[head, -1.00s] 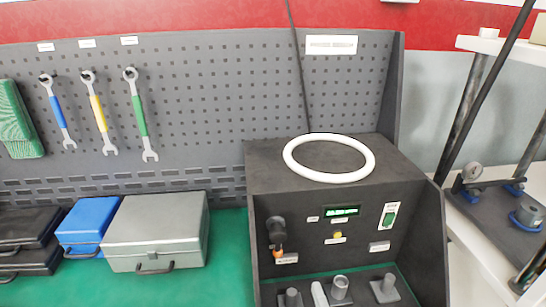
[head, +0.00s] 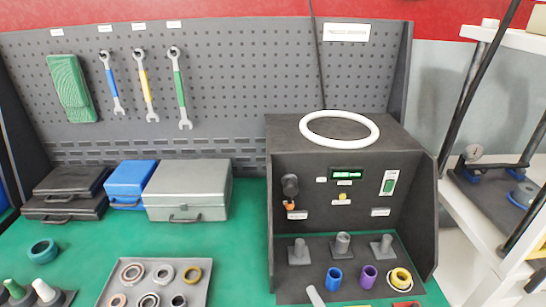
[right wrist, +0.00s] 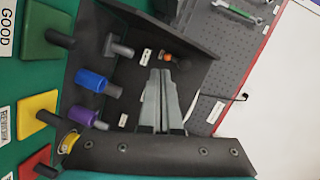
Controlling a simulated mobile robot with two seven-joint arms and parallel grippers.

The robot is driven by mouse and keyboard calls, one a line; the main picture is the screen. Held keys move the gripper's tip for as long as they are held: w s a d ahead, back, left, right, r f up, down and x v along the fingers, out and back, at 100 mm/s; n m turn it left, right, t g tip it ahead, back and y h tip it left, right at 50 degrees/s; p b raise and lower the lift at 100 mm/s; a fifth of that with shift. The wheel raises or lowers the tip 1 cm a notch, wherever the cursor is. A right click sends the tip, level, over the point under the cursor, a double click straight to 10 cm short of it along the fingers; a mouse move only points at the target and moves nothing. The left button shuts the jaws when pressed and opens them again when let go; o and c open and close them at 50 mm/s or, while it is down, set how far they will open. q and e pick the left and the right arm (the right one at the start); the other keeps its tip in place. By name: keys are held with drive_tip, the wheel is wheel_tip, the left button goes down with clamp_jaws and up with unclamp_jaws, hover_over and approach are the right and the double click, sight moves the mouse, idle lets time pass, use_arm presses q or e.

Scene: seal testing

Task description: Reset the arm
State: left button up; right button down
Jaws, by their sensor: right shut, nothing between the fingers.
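Only the light grey fingertip of my right gripper (head: 315,296) shows at the bottom edge of the head view, in front of the black test station (head: 283,160). In the right wrist view my right gripper (right wrist: 160,72) has its two grey fingers together, with nothing between them. The blue cylinder (right wrist: 91,81) and purple cylinder (right wrist: 82,118) are apart from the fingers, to their left. My left gripper is in neither view.
A white ring (head: 340,140) lies on the station. The blue (head: 334,279), purple (head: 368,277) and yellow (head: 400,280) parts stand at its front. A grey tray (head: 208,270) holds several rings. Cases (head: 187,190) stand along the pegboard. Green table between tray and cases is clear.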

drive_tip(key=s+d+f+n+g+h, duration=0.1)
drive_tip(key=s+d+n+g+h, duration=0.1)
drive_tip(key=s+d+n+g, duration=0.35)
drive_tip(key=s+d+f+n+g+h, duration=0.1)
drive_tip(key=s+d+n+g+h, duration=0.1)
drive_tip(key=s+n+g, duration=0.7)
drive_tip(key=s+f+t+b, duration=0.1)
drive_tip(key=s+f+b, duration=0.1)
drive_tip(key=f, duration=1.1)
drive_tip(key=s+f+t+b, duration=0.1)
drive_tip(key=s+f+b, duration=0.2)
drive_tip(key=f, duration=1.1)
use_arm(q)
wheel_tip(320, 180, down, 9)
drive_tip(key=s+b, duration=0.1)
drive_tip(key=b, duration=0.3)
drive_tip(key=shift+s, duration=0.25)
use_arm(e)
drive_tip(key=s+d+f+g, duration=0.1)
drive_tip(key=s+d+f, duration=0.1)
drive_tip(key=s+f, duration=1.3)
wheel_tip(320, 180, down, 3)
drive_tip(key=shift+d+r+g+h, duration=0.2)
drive_tip(key=shift+d+g+h, duration=0.1)
drive_tip(key=shift+g, duration=0.05)
drive_tip(key=shift+m, duration=0.25)
